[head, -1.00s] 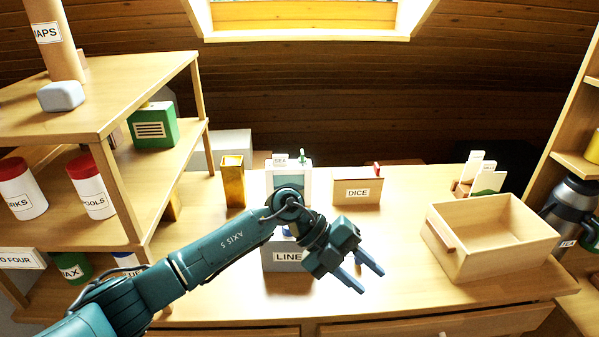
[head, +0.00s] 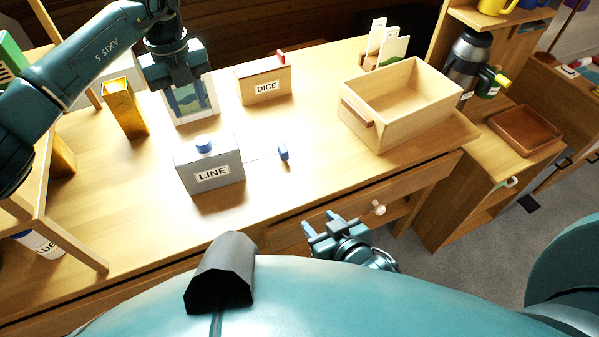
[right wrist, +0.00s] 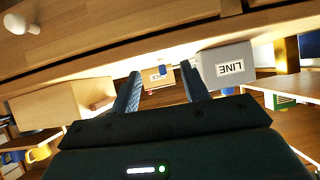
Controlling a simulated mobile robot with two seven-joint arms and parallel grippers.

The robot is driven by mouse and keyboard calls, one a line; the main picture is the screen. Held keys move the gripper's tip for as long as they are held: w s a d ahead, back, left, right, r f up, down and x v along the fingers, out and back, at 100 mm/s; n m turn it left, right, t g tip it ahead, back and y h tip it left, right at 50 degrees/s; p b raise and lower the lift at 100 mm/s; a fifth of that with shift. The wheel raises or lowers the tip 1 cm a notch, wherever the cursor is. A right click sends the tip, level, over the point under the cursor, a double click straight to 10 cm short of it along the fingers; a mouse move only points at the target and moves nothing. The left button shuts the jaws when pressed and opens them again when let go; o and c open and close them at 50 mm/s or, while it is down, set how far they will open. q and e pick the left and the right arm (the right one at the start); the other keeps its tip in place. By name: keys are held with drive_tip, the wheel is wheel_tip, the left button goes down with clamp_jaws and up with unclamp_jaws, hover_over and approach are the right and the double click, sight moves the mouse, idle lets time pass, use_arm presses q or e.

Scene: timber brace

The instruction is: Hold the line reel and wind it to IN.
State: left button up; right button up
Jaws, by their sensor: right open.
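The line reel (head: 209,170) is a grey box labelled LINE with a blue knob (head: 204,143) on top. It stands upright on the bench. A thin line runs from its right side to a small blue tab (head: 283,152) on the bench. The reel shows upside down in the right wrist view (right wrist: 226,66). My left gripper (head: 182,85) is above and behind the reel, apart from it; its fingers are not clear. My right gripper (head: 321,221) is open and empty in front of the drawers, below right of the reel. Its two fingers show in the right wrist view (right wrist: 160,85).
A DICE box (head: 265,84), a picture frame (head: 205,100) and a gold tin (head: 125,108) stand behind the reel. An open wooden box (head: 380,125) is at right. A drawer knob (head: 378,207) sticks out near my right gripper. Bench front is clear.

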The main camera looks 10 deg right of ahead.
drive_tip(key=t+h, duration=0.1)
drive_tip(key=t, duration=0.1)
approach(285, 154)
drive_tip(key=shift+m, duration=0.4)
drive_tip(key=x, duration=0.9)
drive_tip(key=shift+d, duration=0.1)
clamp_jaws()
idle(0.7)
